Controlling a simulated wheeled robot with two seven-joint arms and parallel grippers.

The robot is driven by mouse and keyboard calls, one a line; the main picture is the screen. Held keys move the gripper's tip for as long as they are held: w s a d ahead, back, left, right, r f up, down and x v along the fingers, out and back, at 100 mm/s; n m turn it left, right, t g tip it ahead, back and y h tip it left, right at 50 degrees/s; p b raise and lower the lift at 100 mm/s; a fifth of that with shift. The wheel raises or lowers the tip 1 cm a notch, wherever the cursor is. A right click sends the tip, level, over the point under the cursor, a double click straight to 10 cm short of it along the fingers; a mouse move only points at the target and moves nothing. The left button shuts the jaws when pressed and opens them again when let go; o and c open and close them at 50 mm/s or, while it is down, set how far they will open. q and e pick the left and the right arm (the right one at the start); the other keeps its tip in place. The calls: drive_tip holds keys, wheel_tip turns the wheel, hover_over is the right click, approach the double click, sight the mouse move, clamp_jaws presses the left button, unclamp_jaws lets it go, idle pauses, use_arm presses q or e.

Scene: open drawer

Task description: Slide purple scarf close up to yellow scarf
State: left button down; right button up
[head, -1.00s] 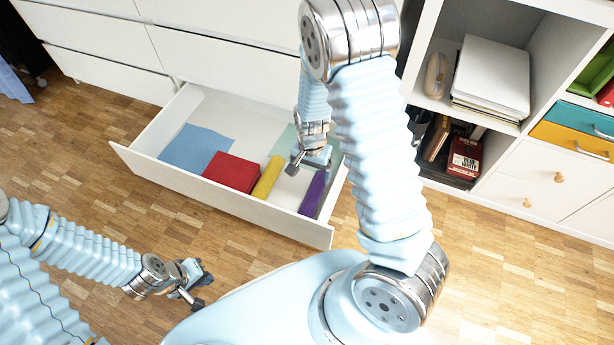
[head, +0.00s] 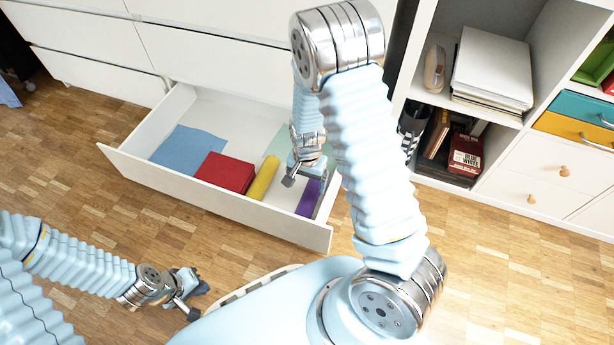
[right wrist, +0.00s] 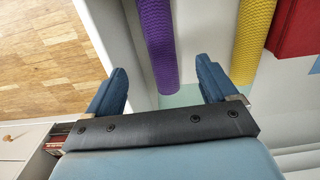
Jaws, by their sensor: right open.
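The purple scarf (head: 307,203), a rolled strip, lies at the right end of the open drawer (head: 228,205). The yellow scarf (head: 263,178), also rolled, lies to its left with a strip of bare drawer floor between them. My right gripper (head: 305,181) is open over the purple scarf and hides part of it in the head view. In the right wrist view the purple scarf (right wrist: 158,45) shows between my open fingers (right wrist: 162,70), touching neither visibly; the yellow scarf (right wrist: 248,40) is beyond the right finger. My left gripper (head: 196,299) is open and empty outside the drawer.
A red folded cloth (head: 224,172) lies just left of the yellow scarf, and a flat blue cloth (head: 186,148) lies further left. A pale green cloth (right wrist: 182,97) lies behind the purple scarf. The drawer's side wall (right wrist: 122,40) is close to the purple scarf.

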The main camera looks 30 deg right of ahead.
sight(307, 200)
wheel_tip(307, 200, down, 11)
drive_tip(key=b, duration=0.3)
drive_tip(key=shift+f, duration=0.2)
use_arm(q)
wheel_tip(307, 200, down, 3)
drive_tip(key=shift+f, duration=0.2)
